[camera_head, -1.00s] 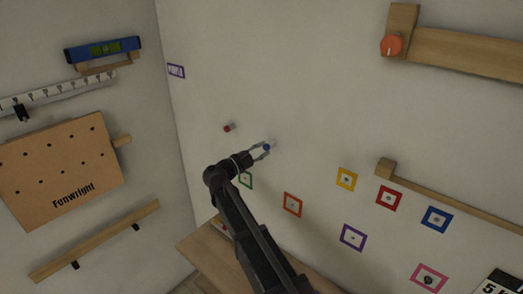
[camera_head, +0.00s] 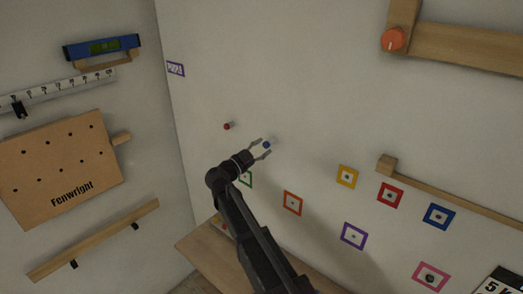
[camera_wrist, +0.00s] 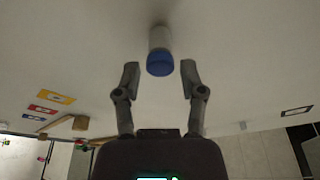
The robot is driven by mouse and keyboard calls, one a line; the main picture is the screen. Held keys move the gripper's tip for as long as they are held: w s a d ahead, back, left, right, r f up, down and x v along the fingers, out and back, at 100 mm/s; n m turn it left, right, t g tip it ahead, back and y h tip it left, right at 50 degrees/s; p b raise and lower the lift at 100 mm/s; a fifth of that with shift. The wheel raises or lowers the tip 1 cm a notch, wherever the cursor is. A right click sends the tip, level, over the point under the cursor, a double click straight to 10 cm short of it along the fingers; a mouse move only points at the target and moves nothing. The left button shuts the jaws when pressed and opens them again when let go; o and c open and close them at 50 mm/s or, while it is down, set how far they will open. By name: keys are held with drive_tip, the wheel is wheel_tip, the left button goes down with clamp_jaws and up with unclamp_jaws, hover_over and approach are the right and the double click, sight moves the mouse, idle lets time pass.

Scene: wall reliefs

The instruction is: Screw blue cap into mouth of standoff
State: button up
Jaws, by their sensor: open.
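The blue cap (camera_head: 267,145) sits at the outer end of a pale standoff that juts from the white wall. In the wrist view the blue cap (camera_wrist: 160,63) covers the end of the whitish standoff (camera_wrist: 160,38). How deep the cap is seated cannot be told. My gripper (camera_head: 263,148) is open in front of the wall. In the wrist view its two fingertips (camera_wrist: 160,77) stand on either side of the cap, with a gap on both sides, touching nothing.
A red-capped peg (camera_head: 227,126) sticks out of the wall to the left. Several coloured square frames, such as the orange one (camera_head: 292,203), are on the wall at lower right. A wooden ledge (camera_head: 455,198) with an end block runs along the right. A wooden surface (camera_head: 205,250) lies below.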

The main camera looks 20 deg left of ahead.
drive_tip(key=shift+n, duration=0.7)
drive_tip(key=shift+n+t, duration=0.3)
drive_tip(key=n+y, duration=0.1)
drive_tip(key=n, duration=0.1)
drive_tip(key=shift+d+n+t+b, duration=0.1)
drive_tip(key=shift+n+t+b, duration=0.2)
drive_tip(key=shift+n, duration=0.1)
drive_tip(key=shift+n+y, duration=0.5)
drive_tip(key=shift+n, duration=1.1)
drive_tip(key=shift+t, duration=0.3)
drive_tip(key=shift+d+n+y, duration=0.1)
drive_tip(key=shift+n+y, duration=0.4)
drive_tip(key=shift+n, duration=0.7)
drive_tip(key=shift+n+y, duration=0.7)
drive_tip(key=shift+n, duration=1.4)
drive_tip(key=shift+s+n, duration=0.1)
drive_tip(key=shift+n, duration=0.2)
